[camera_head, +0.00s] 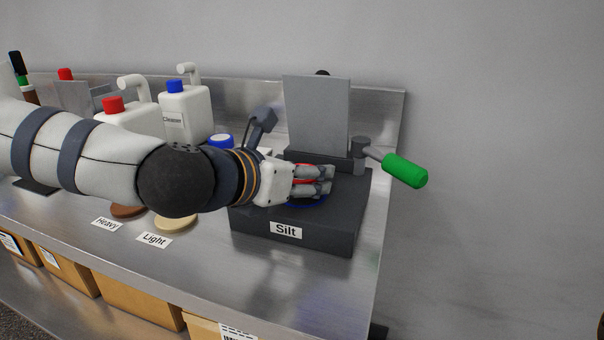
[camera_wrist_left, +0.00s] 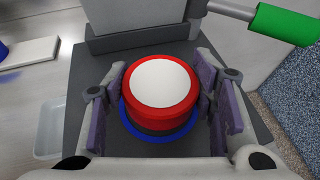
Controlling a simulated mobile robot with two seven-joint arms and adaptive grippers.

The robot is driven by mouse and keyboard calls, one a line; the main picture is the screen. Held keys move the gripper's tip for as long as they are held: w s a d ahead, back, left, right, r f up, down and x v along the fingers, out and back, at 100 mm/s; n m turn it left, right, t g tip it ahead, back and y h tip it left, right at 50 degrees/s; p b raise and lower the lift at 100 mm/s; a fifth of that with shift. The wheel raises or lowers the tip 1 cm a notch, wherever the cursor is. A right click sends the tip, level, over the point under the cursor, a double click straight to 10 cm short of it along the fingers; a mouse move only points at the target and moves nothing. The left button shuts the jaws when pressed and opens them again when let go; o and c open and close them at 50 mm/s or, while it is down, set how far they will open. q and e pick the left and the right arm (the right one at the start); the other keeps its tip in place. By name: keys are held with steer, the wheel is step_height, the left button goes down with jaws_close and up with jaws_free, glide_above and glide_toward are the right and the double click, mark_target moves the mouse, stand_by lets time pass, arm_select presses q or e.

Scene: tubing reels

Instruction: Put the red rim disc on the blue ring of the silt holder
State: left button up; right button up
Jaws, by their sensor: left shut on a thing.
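The red rim disc (camera_wrist_left: 162,84) has a white top and a red edge, and it sits between the fingers of my left gripper (camera_head: 318,180) in the left wrist view. My left gripper is shut on it. Its red edge shows only in slivers between the fingers in the head view. The blue ring (camera_wrist_left: 150,136) is on the dark silt holder (camera_head: 300,233), directly below the disc. A dark band shows between disc and ring; I cannot tell whether the disc touches the holder. My right gripper is not in view.
An upright grey plate (camera_head: 317,112) stands at the holder's back, with a green-handled lever (camera_head: 405,170) to its right. White bottles with red and blue caps (camera_head: 185,105) stand behind my arm. Brown and cream discs (camera_head: 176,222) lie by the "Heavy" and "Light" labels.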

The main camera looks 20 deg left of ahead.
arm_select(q)
steer(key=shift+w+f, duration=0.1)
steer(key=shift+f, duration=0.35)
steer(key=shift+f, duration=0.2)
steer(key=o, duration=0.8)
steer(key=shift+c, duration=0.2)
steer(key=shift+o, duration=1.4)
steer(key=shift+f, duration=0.1)
